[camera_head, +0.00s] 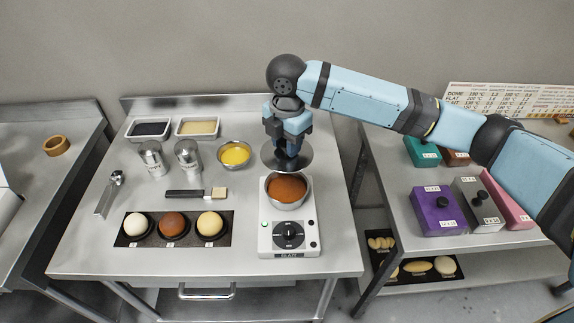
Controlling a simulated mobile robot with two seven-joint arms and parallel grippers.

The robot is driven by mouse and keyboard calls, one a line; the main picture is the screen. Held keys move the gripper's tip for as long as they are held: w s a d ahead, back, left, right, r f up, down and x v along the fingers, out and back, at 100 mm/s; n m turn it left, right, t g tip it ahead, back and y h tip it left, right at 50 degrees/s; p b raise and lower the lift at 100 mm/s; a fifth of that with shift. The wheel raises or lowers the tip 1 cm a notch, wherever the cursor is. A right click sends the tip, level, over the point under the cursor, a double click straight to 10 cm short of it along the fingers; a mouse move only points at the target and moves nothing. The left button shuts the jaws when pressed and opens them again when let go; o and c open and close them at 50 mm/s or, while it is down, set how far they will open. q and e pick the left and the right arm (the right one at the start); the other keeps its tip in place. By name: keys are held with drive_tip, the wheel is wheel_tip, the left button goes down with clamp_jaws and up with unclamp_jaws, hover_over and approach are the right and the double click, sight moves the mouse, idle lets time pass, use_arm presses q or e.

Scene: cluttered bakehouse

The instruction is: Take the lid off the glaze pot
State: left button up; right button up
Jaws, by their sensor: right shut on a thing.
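The glaze pot (288,192) sits on a white hotplate (267,239) on the steel table, near its right side. It is uncovered and shows a smooth reddish-brown glaze. My right gripper (287,148) is above and just behind the pot, pointing down. It is shut on the dark round lid (303,162), which it holds roughly level in the air over the pot's far edge. The gripper's fingers hide the lid's knob. My left gripper is not in view.
A brush (186,194), a yellow-filled bowl (234,154), two shakers (188,158) and a dark tray (124,238) with three round pieces lie left of the pot. Coloured boxes (437,211) stand on the right table. The steel strip right of the hotplate is clear.

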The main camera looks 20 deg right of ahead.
wheel_tip(320, 180, up, 8)
drive_tip(key=shift+f, duration=0.2)
drive_tip(key=shift+r, duration=0.75)
wheel_tip(320, 180, up, 3)
drive_tip(key=p, duration=0.4)
drive_tip(key=shift+f, duration=0.1)
